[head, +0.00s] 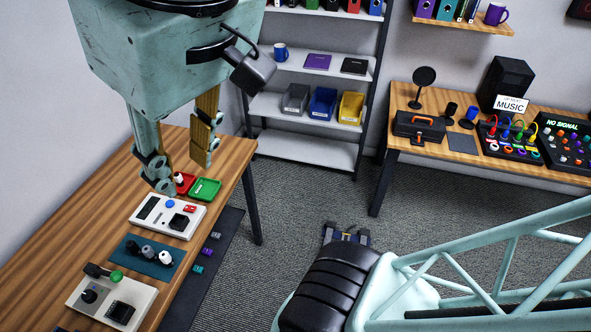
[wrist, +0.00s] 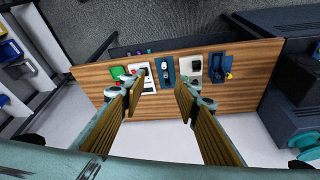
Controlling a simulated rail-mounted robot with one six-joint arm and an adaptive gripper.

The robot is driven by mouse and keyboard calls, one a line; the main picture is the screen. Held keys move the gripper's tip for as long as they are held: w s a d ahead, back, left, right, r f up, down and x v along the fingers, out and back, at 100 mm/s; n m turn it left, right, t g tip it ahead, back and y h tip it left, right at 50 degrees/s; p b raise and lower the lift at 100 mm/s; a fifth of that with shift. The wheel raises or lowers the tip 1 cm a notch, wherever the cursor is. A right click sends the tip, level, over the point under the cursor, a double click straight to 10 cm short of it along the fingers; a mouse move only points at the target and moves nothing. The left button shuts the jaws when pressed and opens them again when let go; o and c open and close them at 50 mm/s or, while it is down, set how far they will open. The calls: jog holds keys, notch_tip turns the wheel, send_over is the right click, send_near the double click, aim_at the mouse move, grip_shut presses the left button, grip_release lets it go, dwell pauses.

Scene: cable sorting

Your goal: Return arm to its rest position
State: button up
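My gripper (head: 181,163) hangs at the upper left of the head view, above the left wooden table (head: 60,235). Its two fingers are spread wide apart, with nothing between them. In the wrist view my gripper (wrist: 158,92) also shows open and empty, with a clear gap over the same table (wrist: 95,75). The fingers appear above the devices on that table, apart from them. The upper part of my arm is cut off by the top of the head view.
The left table holds a red tray (head: 184,183), a green tray (head: 205,189), a white panel (head: 168,216), a teal panel (head: 148,258) and a white control box (head: 112,300). A shelf (head: 315,102) stands behind. A right table (head: 398,100) carries a mixer (head: 510,140) with coloured cables.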

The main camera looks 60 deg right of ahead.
jog(key=shift+s+f, duration=0.6)
jog(key=shift+s, duration=0.1)
notch_tip(320, 180, down, 9)
jog(key=b, duration=0.9)
jog(key=shift+r, duration=0.15)
jog(key=shift+a, duration=0.1)
dwell(0.7)
